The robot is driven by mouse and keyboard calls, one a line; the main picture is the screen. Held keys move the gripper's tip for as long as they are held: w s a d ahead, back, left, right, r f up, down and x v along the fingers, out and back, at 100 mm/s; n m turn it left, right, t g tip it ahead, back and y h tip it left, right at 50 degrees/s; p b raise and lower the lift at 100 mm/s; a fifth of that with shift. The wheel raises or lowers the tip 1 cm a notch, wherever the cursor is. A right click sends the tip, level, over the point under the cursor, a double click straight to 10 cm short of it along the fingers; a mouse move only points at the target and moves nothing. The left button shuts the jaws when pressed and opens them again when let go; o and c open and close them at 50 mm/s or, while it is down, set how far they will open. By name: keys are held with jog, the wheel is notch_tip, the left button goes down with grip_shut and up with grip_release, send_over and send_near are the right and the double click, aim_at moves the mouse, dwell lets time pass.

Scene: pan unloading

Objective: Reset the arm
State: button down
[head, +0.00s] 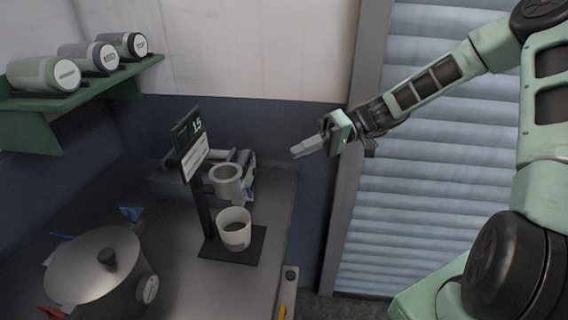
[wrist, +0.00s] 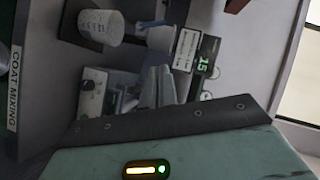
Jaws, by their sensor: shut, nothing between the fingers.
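My gripper (head: 294,153) is shut and empty. It hangs in the air at the end of my pale green arm, to the right of the bench and in front of the wall by the shutter. In the wrist view its pale fingers (wrist: 158,72) are together, with nothing between them. They point toward the bench stand and its display (wrist: 203,65) but are apart from them in the head view.
A lidded pot (head: 92,267) is at front left. A green shelf (head: 80,95) holds three jars. The slatted shutter (head: 440,190) stands right.

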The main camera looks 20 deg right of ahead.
jog(key=shift+v, duration=0.85)
